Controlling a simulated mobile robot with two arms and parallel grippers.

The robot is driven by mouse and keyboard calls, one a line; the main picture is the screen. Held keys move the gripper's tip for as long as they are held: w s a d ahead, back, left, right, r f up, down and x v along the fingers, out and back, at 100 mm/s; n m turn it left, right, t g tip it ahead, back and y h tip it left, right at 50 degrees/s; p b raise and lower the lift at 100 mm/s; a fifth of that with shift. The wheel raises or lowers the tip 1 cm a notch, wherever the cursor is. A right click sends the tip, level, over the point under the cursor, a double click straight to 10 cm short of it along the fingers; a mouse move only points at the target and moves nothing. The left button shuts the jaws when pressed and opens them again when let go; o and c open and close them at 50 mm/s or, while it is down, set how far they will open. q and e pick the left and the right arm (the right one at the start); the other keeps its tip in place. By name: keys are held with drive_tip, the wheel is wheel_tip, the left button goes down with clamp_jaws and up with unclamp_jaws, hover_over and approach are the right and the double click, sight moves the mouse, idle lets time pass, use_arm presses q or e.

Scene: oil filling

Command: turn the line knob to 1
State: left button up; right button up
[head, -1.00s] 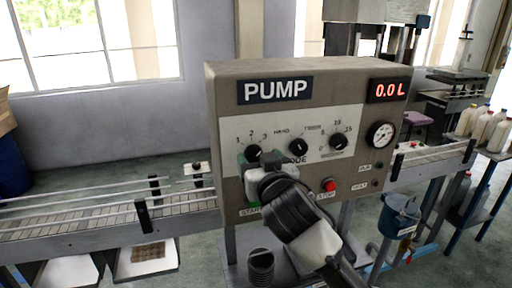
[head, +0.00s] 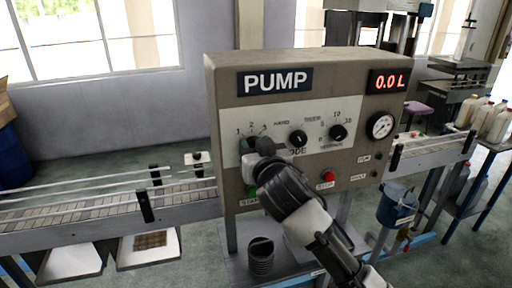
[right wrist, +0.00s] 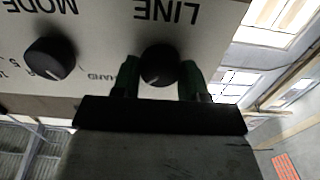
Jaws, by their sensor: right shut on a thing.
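The grey pump panel (head: 226,180) carries the line dial with the numbers 1, 2 and 3 at its upper left. In the right wrist view the black line knob (right wrist: 160,64) sits under the upside-down word LINE. My right gripper (right wrist: 160,76) has its green fingertips on both sides of this knob and is shut on it. A faint pale mark shows at the knob's lower left there. In the head view my right gripper (head: 254,146) covers the line knob, so its pointer cannot be read. My left gripper is not in view.
The mode knob (head: 298,138) and the seconds knob (head: 338,132) are to the right of my gripper. A red stop button (head: 328,177) and a gauge (head: 380,126) are on the panel. The display (head: 388,84) reads 0.0 L. A conveyor (head: 100,210) runs behind.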

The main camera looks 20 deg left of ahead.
drive_tip(key=shift+n, duration=0.3)
drive_tip(key=shift+s+a+f+n+p, duration=0.15)
drive_tip(key=shift+n+p, duration=0.4)
drive_tip(key=shift+n, duration=3.75)
drive_tip(key=shift+w+f+n+p, duration=0.1)
drive_tip(key=shift+n+p, duration=0.45)
drive_tip(key=shift+n, duration=3.75)
drive_tip(key=o, duration=0.9)
drive_tip(key=shift+s, duration=0.1)
